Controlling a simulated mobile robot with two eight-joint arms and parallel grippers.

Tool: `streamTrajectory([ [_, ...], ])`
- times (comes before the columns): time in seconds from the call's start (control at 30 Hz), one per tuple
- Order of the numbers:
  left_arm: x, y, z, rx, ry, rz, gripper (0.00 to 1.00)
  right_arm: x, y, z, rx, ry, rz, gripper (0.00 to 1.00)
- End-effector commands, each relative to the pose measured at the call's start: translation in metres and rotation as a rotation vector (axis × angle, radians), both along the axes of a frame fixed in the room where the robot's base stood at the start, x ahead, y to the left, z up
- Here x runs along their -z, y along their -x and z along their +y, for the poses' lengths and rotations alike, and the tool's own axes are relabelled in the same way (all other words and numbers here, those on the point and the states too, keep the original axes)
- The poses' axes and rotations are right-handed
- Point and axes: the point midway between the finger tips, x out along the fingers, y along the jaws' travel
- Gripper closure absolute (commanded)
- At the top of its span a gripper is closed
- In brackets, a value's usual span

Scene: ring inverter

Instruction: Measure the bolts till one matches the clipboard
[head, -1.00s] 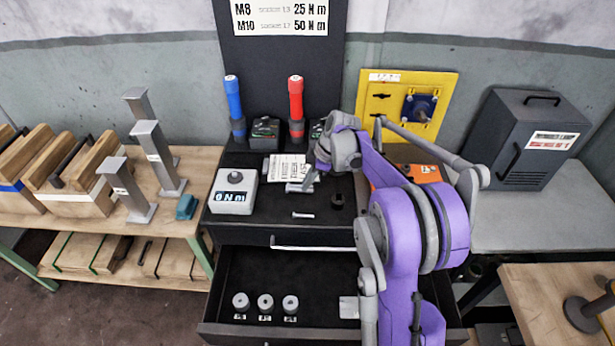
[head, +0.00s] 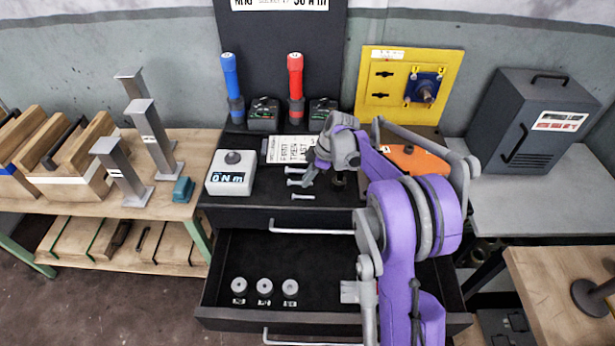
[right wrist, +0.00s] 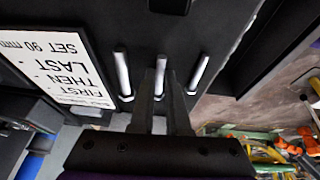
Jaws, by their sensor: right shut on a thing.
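Three pale metal bolts lie in a row on the black cabinet top: the far bolt (head: 296,170), the middle bolt (head: 293,183) and the near bolt (head: 303,196). My right gripper (head: 309,179) is low over them from the right. In the right wrist view its fingers (right wrist: 161,98) are shut on the head end of the middle bolt (right wrist: 160,72), with another bolt on each side. The white clipboard (head: 289,149) with printed lines lies just behind the bolts; the right wrist view shows "SET 90 mm" on it (right wrist: 55,55). My left gripper is out of view.
A grey box with a digital display (head: 231,174) stands left of the bolts. Blue (head: 232,88) and red (head: 295,88) handled tools stand behind. An open drawer (head: 325,250) below holds several small grey pieces. An orange case (head: 413,158) lies behind my right arm.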

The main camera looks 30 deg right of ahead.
Motion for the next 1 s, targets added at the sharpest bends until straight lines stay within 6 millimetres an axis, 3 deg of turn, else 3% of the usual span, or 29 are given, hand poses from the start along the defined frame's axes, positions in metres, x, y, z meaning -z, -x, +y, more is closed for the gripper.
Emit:
streamTrajectory([
  [0.17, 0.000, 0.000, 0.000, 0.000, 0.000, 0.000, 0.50, 0.000, 0.000, 0.000, 0.000, 0.000, 0.000, 1.00],
  [0.2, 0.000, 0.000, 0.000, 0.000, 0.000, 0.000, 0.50, 0.000, 0.000, 0.000, 0.000, 0.000, 0.000, 0.83],
  [0.4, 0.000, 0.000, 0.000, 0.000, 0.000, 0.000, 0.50, 0.000, 0.000, 0.000, 0.000, 0.000, 0.000, 0.51],
  [0.77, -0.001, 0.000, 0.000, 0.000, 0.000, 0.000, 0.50, -0.006, 0.001, -0.002, 0.001, 0.000, 0.000, 0.51],
  [1.0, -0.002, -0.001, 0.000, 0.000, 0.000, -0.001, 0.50, -0.046, 0.012, -0.015, 0.002, 0.000, 0.000, 0.51],
])
